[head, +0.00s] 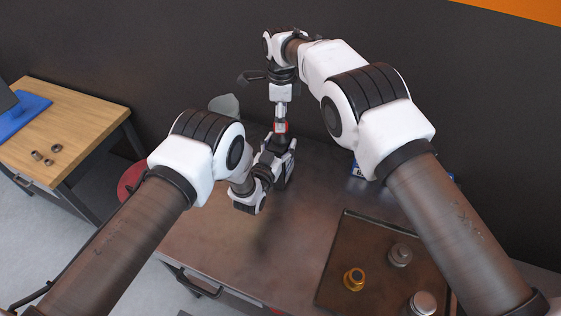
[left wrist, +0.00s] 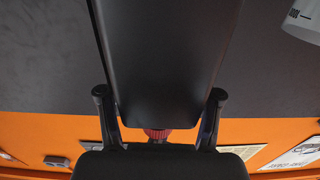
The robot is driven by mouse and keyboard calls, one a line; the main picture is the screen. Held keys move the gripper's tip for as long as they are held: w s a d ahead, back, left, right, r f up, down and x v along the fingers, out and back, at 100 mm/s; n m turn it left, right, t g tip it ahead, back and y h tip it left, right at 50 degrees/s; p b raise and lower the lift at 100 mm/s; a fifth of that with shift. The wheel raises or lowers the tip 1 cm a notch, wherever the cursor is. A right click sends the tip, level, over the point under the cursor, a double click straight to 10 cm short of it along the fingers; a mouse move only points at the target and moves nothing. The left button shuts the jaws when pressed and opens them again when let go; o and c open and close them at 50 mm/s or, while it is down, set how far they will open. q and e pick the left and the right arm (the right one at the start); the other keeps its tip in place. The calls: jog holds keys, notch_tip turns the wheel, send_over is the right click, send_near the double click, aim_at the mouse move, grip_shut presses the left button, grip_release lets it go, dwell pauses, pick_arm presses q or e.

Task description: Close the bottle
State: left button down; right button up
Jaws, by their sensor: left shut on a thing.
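My left gripper (head: 281,158) is shut on the bottle, a dark body (head: 290,166) held above the metal table, largely covered by the gripper. In the left wrist view the bottle (left wrist: 165,60) is a broad dark shape between the two fingers (left wrist: 160,112), with a ribbed red part (left wrist: 157,133) at its lower end. My right gripper (head: 281,112) points down from above, right over the left one. A small red and white piece (head: 280,127) sits at its tips; I cannot tell whether it is a cap held there or a part of the bottle.
A dark tray (head: 335,270) at the right front of the table holds a gold piece (head: 354,279) and silver pieces (head: 400,255). The table's front left is clear. A wooden bench (head: 85,120) stands at far left; a dark wall stands behind.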

notch_tip(320, 180, up, 10)
jog(key=shift+f, duration=0.15)
pick_arm(q)
jog(key=shift+c, duration=0.6)
grip_release()
jog(key=v, duration=1.2)
jog(key=shift+f, duration=0.1)
